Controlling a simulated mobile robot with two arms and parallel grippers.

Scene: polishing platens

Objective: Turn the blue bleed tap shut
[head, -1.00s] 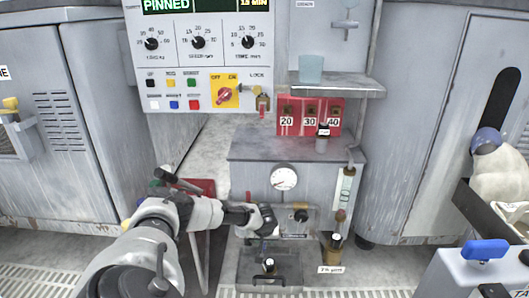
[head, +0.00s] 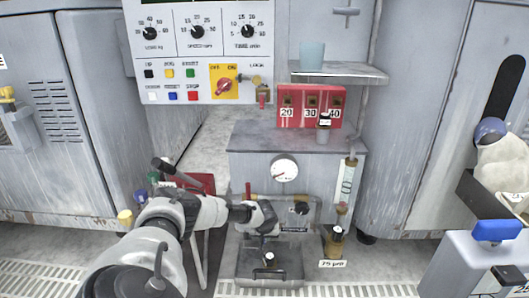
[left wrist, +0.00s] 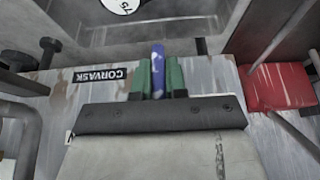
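In the left wrist view a narrow blue tap handle (left wrist: 158,58) with pale worn patches stands between the two green finger pads of my left gripper (left wrist: 159,80). The pads lie close against both its sides, and its tip extends past them. In the head view my left gripper (head: 264,228) is low at the front of the grey machine (head: 250,165), below its round gauge (head: 285,170). There the gripper hides the blue handle.
A brass-based sight tube (head: 347,183) stands right of the gripper. A dark-knobbed tray (head: 255,272) sits below it. At the right is a pale box (head: 460,265) with another blue handle (head: 495,230). A red part (left wrist: 275,88) is near the wrist.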

